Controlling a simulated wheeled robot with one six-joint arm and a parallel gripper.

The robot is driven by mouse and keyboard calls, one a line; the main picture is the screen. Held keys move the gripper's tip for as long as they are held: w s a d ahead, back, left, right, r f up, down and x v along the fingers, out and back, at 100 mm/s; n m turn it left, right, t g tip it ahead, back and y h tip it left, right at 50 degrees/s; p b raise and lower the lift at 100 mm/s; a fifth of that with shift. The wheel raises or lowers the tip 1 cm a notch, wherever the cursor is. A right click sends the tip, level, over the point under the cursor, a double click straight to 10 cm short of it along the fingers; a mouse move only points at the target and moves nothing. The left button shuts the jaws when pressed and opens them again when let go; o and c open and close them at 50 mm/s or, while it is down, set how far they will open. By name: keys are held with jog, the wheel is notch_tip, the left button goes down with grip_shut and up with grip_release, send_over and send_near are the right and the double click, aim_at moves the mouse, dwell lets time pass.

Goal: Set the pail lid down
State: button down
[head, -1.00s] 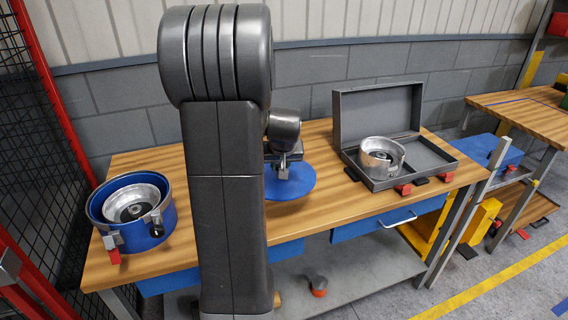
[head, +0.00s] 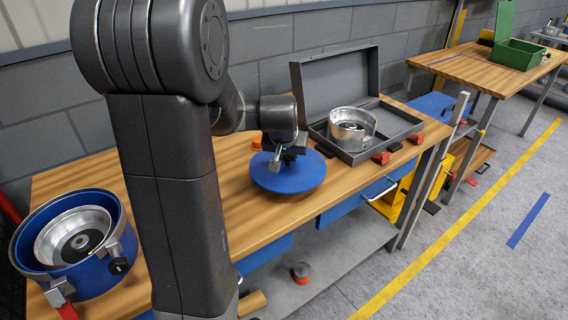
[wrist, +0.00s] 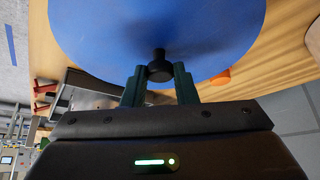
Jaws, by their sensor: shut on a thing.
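The pail lid is a flat blue disc (head: 288,174) with a dark knob in its middle. It is held level over the wooden workbench; I cannot tell whether it touches the top. The blue pail (head: 100,272), with a metal clutch part inside (head: 75,237), stands open at the bench's near left end.
An open grey case (head: 345,145) holding a metal clutch housing (head: 351,128) stands right of the lid. An orange object (head: 257,142) lies behind the lid. Bare bench top (head: 240,215) lies left of the lid. A second table (head: 485,75) carries a green box (head: 520,50).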

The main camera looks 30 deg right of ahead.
aim_at(287, 166)
jog(key=shift+f, duration=1.8)
jog(key=shift+f, duration=0.1)
jog(key=shift+f+b, duration=0.15)
jog(key=shift+b, duration=0.15)
jog(key=c, duration=1.1)
grip_release()
jog(key=shift+c, duration=0.2)
jog(key=shift+s+a+r, duration=0.15)
jog(key=shift+r, duration=0.5)
jog(key=v, duration=1.1)
jog(key=shift+p, duration=0.35)
